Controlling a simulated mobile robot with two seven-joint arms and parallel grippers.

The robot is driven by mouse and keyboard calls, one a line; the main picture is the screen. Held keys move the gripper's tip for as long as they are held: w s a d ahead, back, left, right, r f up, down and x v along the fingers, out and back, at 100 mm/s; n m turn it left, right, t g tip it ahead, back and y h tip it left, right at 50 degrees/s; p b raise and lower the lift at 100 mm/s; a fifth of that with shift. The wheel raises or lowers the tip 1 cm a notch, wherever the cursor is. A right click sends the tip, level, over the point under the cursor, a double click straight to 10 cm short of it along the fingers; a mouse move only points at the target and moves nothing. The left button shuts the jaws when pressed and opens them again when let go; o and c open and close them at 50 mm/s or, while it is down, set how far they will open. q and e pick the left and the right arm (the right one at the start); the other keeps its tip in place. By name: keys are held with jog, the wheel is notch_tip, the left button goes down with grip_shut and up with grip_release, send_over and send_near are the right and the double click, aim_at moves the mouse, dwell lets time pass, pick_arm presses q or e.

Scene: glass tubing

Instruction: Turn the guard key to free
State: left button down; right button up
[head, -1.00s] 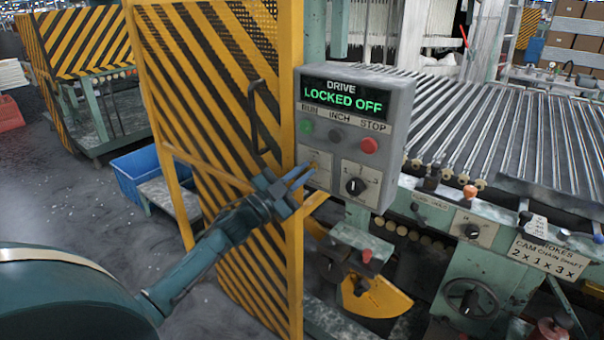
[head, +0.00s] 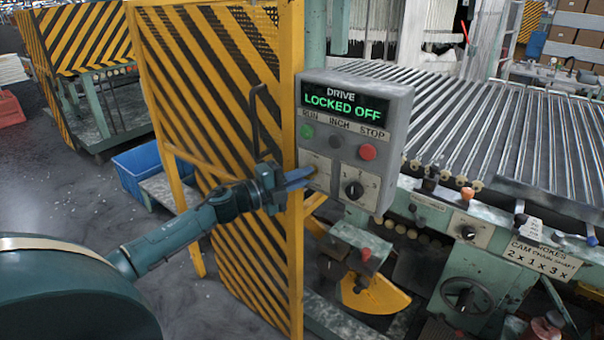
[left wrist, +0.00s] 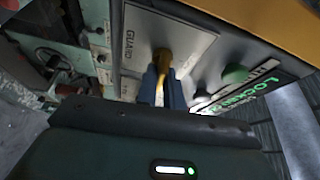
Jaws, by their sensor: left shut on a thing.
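The grey control box (head: 398,100) has a lit display (head: 341,102) reading "DRIVE LOCKED OFF". The guard key (left wrist: 163,60) is yellow and sits in the plate marked GUARD (left wrist: 140,40) in the left wrist view. My left gripper (head: 309,173) reaches the lower left of the box, and its fingers are shut on the key. In the head view the fingers hide most of the key. In the left wrist view the fingertips (left wrist: 162,86) close around the key's near end. My right gripper is in neither view.
Green RUN (head: 307,131), dark INCH (head: 335,141) and red STOP (head: 367,152) buttons sit above the key. A black rotary knob (head: 353,189) is just right of it. The yellow-black striped guard (head: 215,120) stands close behind my left arm. A blue bin (head: 140,170) is on the left.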

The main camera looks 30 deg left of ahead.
pick_arm(q)
jog(key=shift+m, duration=0.6)
jog(key=c, duration=1.5)
grip_release()
jog(key=shift+s, duration=0.1)
jog(key=b+v, duration=0.1)
jog(key=v, duration=1.2)
jog(key=shift+r+b, duration=0.3)
jog(key=shift+b, duration=0.1)
jog(key=shift+f+y, duration=0.1)
jog(key=shift+y, duration=0.2)
